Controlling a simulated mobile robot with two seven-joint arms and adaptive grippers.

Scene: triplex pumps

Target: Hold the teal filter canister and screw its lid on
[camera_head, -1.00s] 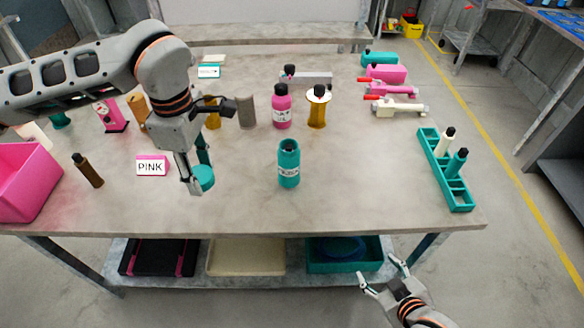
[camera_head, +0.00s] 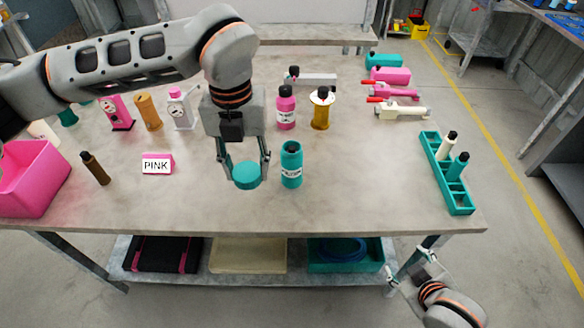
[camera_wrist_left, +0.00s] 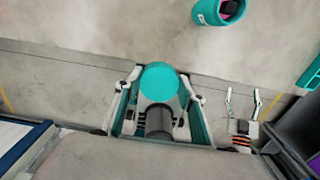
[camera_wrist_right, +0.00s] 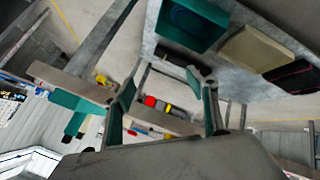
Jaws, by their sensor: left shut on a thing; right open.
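The teal filter canister (camera_head: 291,165) stands upright on the table with its top open and a pale label on its side. It also shows in the left wrist view (camera_wrist_left: 220,11), with something dark inside its mouth. My left gripper (camera_head: 245,172) is shut on the round teal lid (camera_head: 246,177), just left of the canister and apart from it. The lid also shows between the fingers in the left wrist view (camera_wrist_left: 159,82). My right gripper (camera_head: 407,269) is open and empty, off the table's front edge at the right.
A pink bottle (camera_head: 286,108) and an amber canister (camera_head: 321,108) stand behind the teal canister. A teal rack (camera_head: 459,203) is at the right edge. A PINK sign (camera_head: 157,164) and pink bin (camera_head: 30,178) are at left. The table front is clear.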

